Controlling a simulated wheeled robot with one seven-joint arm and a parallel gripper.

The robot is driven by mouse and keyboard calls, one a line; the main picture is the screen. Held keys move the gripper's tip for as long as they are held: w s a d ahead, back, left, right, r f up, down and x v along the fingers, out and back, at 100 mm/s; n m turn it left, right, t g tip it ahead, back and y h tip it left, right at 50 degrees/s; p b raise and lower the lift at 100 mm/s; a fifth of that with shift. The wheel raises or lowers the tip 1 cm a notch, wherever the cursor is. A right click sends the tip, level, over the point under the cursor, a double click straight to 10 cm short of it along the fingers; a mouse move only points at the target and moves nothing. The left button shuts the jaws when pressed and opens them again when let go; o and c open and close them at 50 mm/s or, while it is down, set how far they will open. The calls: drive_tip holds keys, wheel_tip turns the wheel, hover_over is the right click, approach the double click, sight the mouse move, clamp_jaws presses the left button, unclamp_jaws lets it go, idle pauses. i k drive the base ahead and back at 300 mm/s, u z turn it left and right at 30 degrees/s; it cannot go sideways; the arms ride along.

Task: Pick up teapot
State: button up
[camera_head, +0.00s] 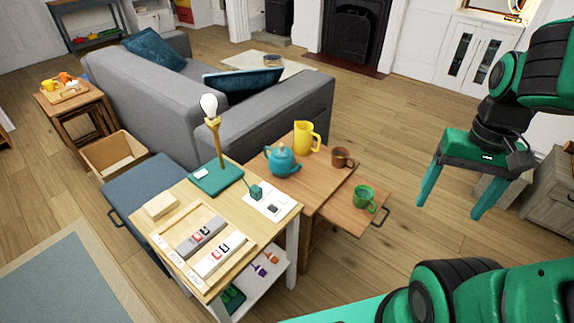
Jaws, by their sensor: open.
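A round teal teapot (282,161) with a lid stands upright on a wooden side table (318,186), near the table's left part. My gripper (455,207) is at the right of the view, open and empty, with its two green fingers pointing down. It is well to the right of the teapot and apart from it, over the floor. Nothing hides the teapot.
A yellow pitcher (305,138) and a brown mug (342,158) stand close by the teapot; a green mug (363,197) is on a lower pull-out leaf. A desk with a lamp (213,140) adjoins at the left, a grey sofa (180,100) behind. Floor between gripper and table is clear.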

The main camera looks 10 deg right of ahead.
sight(279, 167)
drive_tip(key=k, duration=1.65)
drive_tip(key=z, duration=0.95)
drive_tip(key=i, duration=3.3)
drive_tip(key=u, duration=0.05)
